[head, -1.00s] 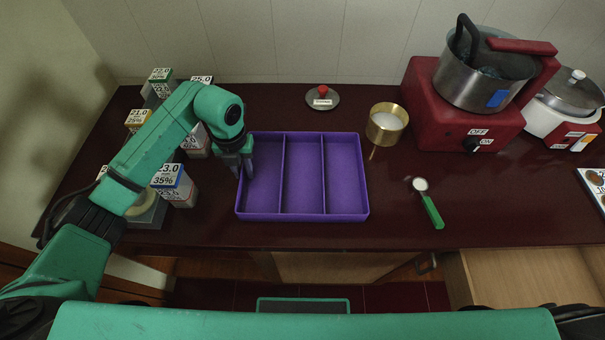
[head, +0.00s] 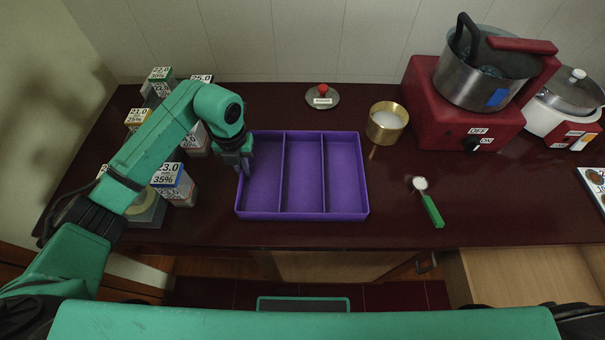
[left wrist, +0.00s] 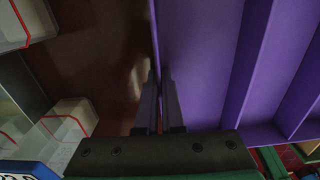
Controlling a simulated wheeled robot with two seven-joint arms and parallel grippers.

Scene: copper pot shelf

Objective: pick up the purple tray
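The purple tray (head: 303,217) lies flat on the dark red counter and has three empty compartments side by side. My left gripper (head: 243,170) is at the tray's left wall, towards its back half, pointing down. In the left wrist view, the two dark fingers (left wrist: 160,100) stand close together on either side of the tray's thin wall (left wrist: 154,45), one outside and one inside. They look shut on the wall. The tray floor (left wrist: 200,60) shows to the right of the fingers. My right gripper is not in view.
Several labelled boxes (head: 173,182) stand left, under and beside my left arm. A brass cup (head: 386,124) and a green-handled spoon (head: 431,208) are right of the tray. A red-knobbed lid (head: 322,97) lies behind it. A pot (head: 482,75) sits on a red cooker (head: 455,122).

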